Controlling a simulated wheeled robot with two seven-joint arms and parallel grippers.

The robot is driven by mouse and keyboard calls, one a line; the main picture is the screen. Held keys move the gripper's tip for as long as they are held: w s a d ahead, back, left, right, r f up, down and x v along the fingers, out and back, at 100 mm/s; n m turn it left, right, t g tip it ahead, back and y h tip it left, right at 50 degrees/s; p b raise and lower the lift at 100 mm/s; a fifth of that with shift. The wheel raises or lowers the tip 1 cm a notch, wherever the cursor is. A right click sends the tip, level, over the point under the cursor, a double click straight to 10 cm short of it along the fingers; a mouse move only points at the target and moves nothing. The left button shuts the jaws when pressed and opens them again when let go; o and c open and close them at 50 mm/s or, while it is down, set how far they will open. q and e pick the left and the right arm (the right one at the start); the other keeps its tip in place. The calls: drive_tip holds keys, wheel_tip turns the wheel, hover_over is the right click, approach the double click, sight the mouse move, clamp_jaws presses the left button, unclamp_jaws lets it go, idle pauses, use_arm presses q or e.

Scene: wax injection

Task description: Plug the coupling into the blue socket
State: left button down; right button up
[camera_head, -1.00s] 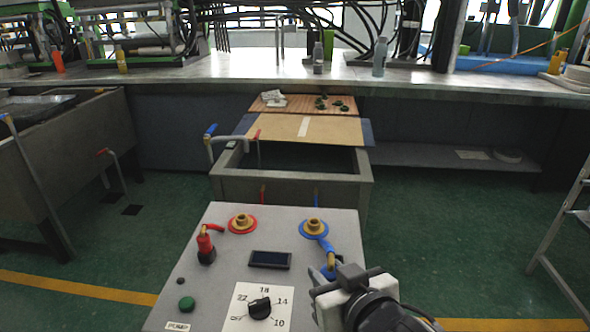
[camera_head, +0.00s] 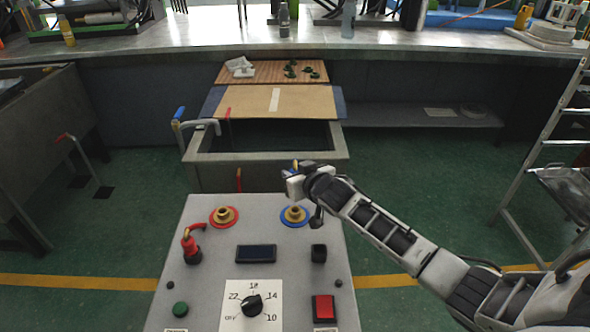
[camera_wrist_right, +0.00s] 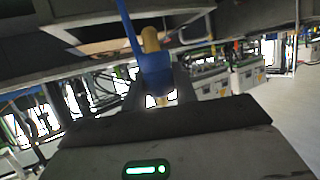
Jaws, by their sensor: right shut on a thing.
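The blue socket (camera_head: 294,215) is a brass fitting on a blue ring at the top right of the grey panel. My right gripper (camera_head: 292,182) is above and behind it in the head view, apart from it in the picture. In the right wrist view my right gripper (camera_wrist_right: 157,92) is shut on the coupling (camera_wrist_right: 154,68), which has a blue body and a brass elbow, with a blue hose rising from it. In the head view the coupling is mostly hidden by the gripper. My left gripper is not in view.
The red socket (camera_head: 224,216) is at the panel's left, with a red coupling (camera_head: 190,246) standing on its holder. The black holder (camera_head: 318,253) at right is empty. The panel also bears a display (camera_head: 256,254), a dial (camera_head: 252,303) and a red switch (camera_head: 323,308). A grey tank (camera_head: 200,176) stands behind.

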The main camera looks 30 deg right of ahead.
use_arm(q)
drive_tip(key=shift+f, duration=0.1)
use_arm(e)
drive_tip(key=shift+f+b, duration=1)
drive_tip(key=shift+f, duration=0.25)
wheel_tip(320, 180, down, 3)
drive_tip(key=shift+b, duration=1.05)
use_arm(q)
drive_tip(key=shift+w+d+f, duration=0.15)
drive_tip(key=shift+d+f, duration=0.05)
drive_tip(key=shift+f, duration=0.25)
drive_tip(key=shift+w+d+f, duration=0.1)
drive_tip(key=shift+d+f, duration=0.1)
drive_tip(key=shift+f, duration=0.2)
use_arm(e)
drive_tip(key=shift+f, duration=0.15)
use_arm(q)
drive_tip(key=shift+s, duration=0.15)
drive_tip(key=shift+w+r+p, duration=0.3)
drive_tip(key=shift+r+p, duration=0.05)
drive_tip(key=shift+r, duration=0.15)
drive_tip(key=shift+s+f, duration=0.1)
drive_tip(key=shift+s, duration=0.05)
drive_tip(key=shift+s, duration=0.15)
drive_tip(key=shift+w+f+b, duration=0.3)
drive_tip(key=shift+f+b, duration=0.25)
drive_tip(key=shift+b, duration=0.1)
use_arm(e)
drive_tip(key=shift+f, duration=1.1)
